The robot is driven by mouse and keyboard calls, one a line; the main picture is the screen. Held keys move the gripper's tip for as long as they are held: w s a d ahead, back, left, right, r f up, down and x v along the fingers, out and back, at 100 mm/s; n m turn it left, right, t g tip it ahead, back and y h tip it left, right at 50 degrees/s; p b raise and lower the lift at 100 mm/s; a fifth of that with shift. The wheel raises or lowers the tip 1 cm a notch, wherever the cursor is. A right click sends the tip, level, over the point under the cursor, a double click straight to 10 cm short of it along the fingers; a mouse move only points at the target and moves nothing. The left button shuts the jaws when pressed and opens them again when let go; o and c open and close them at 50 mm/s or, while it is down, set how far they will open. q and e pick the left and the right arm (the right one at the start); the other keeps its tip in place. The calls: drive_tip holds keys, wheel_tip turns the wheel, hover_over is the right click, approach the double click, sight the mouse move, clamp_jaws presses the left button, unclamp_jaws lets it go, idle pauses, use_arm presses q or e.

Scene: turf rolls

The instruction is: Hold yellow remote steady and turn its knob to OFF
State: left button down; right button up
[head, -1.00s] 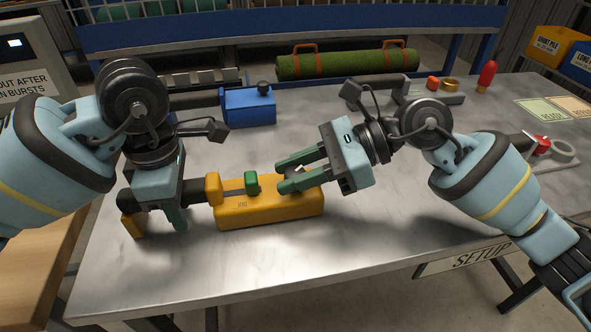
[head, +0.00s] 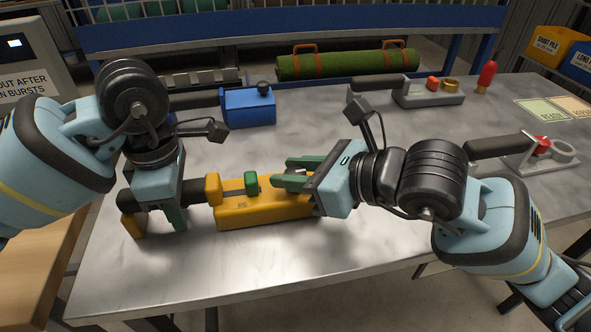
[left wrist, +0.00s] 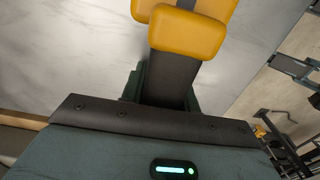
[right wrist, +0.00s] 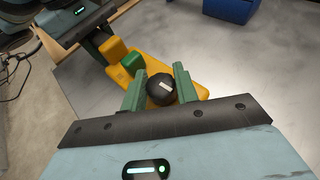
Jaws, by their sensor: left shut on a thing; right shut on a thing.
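The yellow remote (head: 262,213) lies on the metal table, with a green button (head: 251,182) on top and a black handle at its left. My left gripper (head: 178,218) is shut on the black handle (left wrist: 174,70), which passes between its fingers in the left wrist view. My right gripper (head: 284,173) is shut on the round black knob (right wrist: 161,90) at the remote's right end, one green finger on each side. A white mark shows on the knob in the right wrist view. In the head view the fingers mostly hide the knob; no OFF label is readable.
A blue box with a black knob (head: 248,110) stands behind. A grey device (head: 430,99), a red bottle (head: 487,76) and another handled device (head: 545,155) lie at the back and right. The table's front edge is close before the remote.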

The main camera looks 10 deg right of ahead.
use_arm(q)
drive_tip(key=shift+f, duration=0.2)
use_arm(e)
drive_tip(key=shift+f+m+h, duration=0.2)
drive_tip(key=shift+m+h, duration=0.2)
drive_tip(key=o, duration=1)
drive_tip(key=shift+r, duration=0.1)
drive_tip(key=shift+t, duration=0.3)
drive_tip(key=v, duration=0.7)
drive_tip(key=shift+s+d+r, duration=0.15)
drive_tip(key=shift+s+r, duration=0.05)
use_arm(q)
drive_tip(key=c, duration=1)
unclamp_jaws()
drive_tip(key=shift+w, duration=0.1)
drive_tip(key=shift+o, duration=0.2)
drive_tip(key=shift+r, duration=0.15)
